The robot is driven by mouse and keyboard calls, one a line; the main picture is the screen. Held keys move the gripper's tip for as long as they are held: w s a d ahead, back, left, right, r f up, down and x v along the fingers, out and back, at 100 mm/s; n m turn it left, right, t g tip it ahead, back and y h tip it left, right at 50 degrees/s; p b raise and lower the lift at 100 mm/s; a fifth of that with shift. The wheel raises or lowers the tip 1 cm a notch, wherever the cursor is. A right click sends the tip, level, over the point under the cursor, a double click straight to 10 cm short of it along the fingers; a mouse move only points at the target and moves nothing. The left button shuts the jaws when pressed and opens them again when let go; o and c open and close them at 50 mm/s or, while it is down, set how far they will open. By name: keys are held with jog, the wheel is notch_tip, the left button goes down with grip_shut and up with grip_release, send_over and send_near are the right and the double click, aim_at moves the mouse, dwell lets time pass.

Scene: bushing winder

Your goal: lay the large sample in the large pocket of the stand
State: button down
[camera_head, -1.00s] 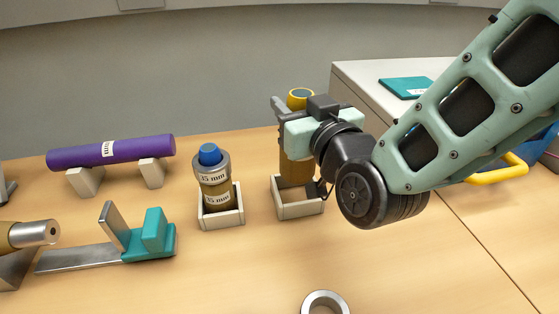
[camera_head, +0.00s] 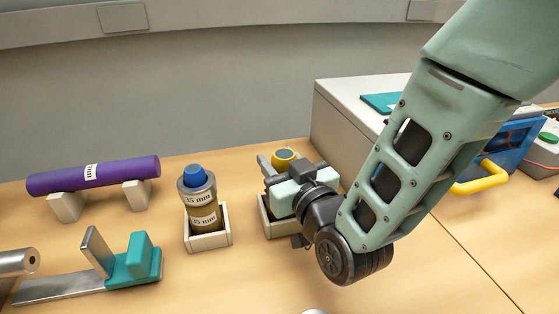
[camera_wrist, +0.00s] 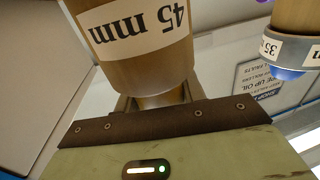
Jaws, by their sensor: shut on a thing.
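I cannot tell which part is the stand's large pocket.
A blue-capped 35 mm sample (camera_head: 203,208) stands in the left cream box (camera_head: 209,242), close by. A purple roller (camera_head: 95,175) rests on two blocks at left. A teal-and-steel fixture (camera_head: 133,264) lies in front. A white cabinet (camera_head: 335,115) stands behind my gripper.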

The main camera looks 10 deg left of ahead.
jog(key=c, duration=0.8)
grip_release()
jog(key=shift+c, duration=0.2)
